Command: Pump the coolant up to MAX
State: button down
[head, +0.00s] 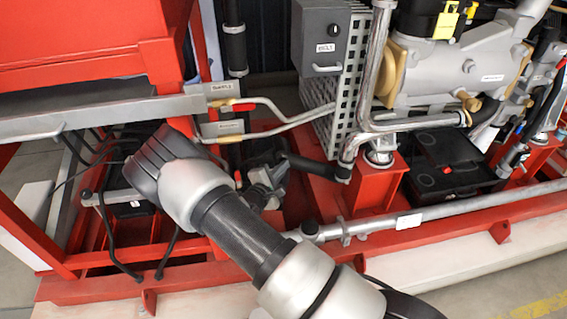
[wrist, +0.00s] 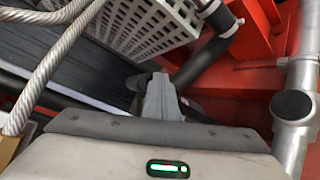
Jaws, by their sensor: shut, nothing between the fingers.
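My gripper (wrist: 160,98) shows in the wrist view as two grey fingers pressed together, with nothing seen between them. I cannot make out a coolant gauge or a MAX mark.
Two braided hoses (head: 270,103) with brass ends run right from labelled fittings; they also show in the wrist view (wrist: 50,68). A perforated grey panel (head: 343,80) stands behind a black elbow pipe (head: 315,168). A silver pipe (head: 440,211) runs along the red frame (head: 455,229).

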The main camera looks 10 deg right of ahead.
jog(key=shift+w, duration=0.25)
dwell(0.3)
jog(key=shift+s+r, duration=0.1)
jog(key=shift+s+p, duration=0.45)
jog(key=shift+s, duration=0.85)
jog(key=shift+s, duration=0.1)
jog(key=s+p, duration=0.1)
jog(key=s, duration=0.4)
jog(key=shift+w, duration=0.1)
dwell(2.1)
